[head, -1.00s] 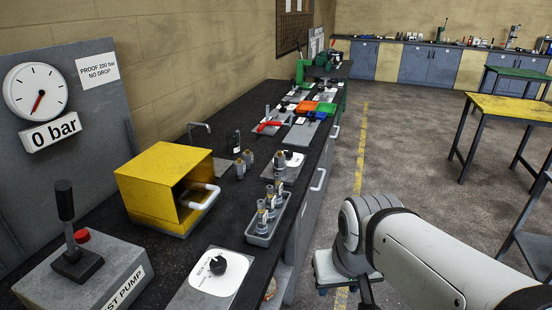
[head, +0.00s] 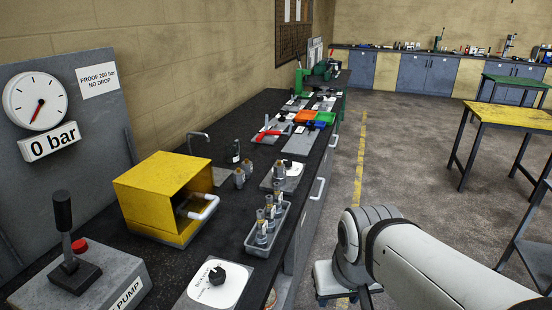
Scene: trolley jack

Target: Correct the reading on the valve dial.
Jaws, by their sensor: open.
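A black knob dial (head: 217,275) sits on a white plate at the near front of the dark bench. Small print on the plate is too small to read. The round gauge (head: 35,100) on the grey panel at the left has a red needle pointing down and slightly left. The sign (head: 49,142) under it reads 0 bar. My arm comes in from the lower right, but my gripper does not show.
A yellow open box (head: 160,180) with a white handle stands behind the dial. A grey tray (head: 250,244) of small cylinders is beside it. A test pump (head: 70,283) with a black lever stands at the left. Open floor lies right of the bench.

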